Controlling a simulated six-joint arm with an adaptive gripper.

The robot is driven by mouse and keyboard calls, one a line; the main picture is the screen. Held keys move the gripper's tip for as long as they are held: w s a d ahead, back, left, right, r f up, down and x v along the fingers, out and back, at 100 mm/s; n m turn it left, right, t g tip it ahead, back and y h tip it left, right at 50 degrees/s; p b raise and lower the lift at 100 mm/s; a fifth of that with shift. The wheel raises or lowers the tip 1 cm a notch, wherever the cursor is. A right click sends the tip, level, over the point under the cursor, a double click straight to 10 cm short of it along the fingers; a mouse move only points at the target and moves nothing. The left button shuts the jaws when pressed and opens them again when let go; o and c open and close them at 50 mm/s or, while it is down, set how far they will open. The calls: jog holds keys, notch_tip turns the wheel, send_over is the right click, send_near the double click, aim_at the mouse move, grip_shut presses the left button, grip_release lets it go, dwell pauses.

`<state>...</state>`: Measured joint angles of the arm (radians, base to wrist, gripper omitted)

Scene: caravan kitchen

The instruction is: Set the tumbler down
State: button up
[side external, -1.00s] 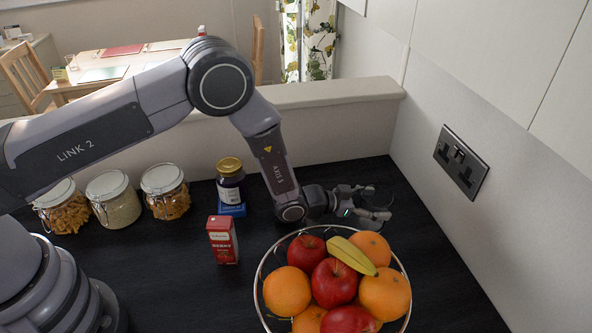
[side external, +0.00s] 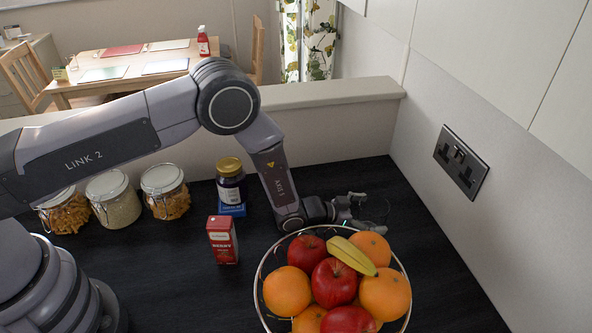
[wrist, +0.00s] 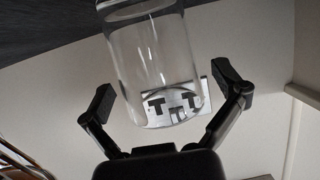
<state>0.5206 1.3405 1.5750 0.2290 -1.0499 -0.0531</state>
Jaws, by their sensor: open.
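The tumbler (wrist: 150,55) is a clear, empty glass in the upper middle of the wrist view. In the side external view it is only a faint outline just right of the fingers, on or very close to the dark worktop. My gripper (wrist: 166,97) is open, with one finger on each side of the glass and a visible gap on both sides. In the side external view, my gripper (side external: 368,207) reaches low over the worktop behind the fruit bowl. The exact contact between glass and worktop is hard to see.
A wire fruit bowl (side external: 262,292) stands close in front of my gripper. The wall with a socket (side external: 461,162) is at right.

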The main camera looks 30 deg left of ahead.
aim_at(360, 212)
jog(key=shift+r, duration=0.1)
jog(key=shift+s+a+r, duration=0.1)
jog(key=v, duration=0.4)
jog(key=w+a+r+n+y, duration=0.15)
jog(key=a+r, duration=0.25)
jog(key=r, duration=0.5)
jog(key=a+r+y, duration=0.2)
jog(key=a+r, duration=0.2)
jog(key=r, duration=0.5)
jog(key=s+a+r+n+y, duration=0.3)
jog(key=s+a+r, duration=0.3)
jog(key=a+r, duration=0.55)
jog(key=s+a+r+n+g+y, duration=0.1)
jog(key=s+a+r, duration=0.25)
jog(key=s, duration=0.35)
jog(key=s+a+r+n+g+y, duration=0.1)
jog(key=s+a+r+g+y, duration=0.15)
jog(key=s+a, duration=0.35)
jog(key=s+a+n+g, duration=0.1)
jog(key=s+a+n, duration=0.1)
jog(key=s, duration=1.5)
jog(key=shift+a+f+g, duration=0.35)
jog(key=shift+a, duration=0.1)
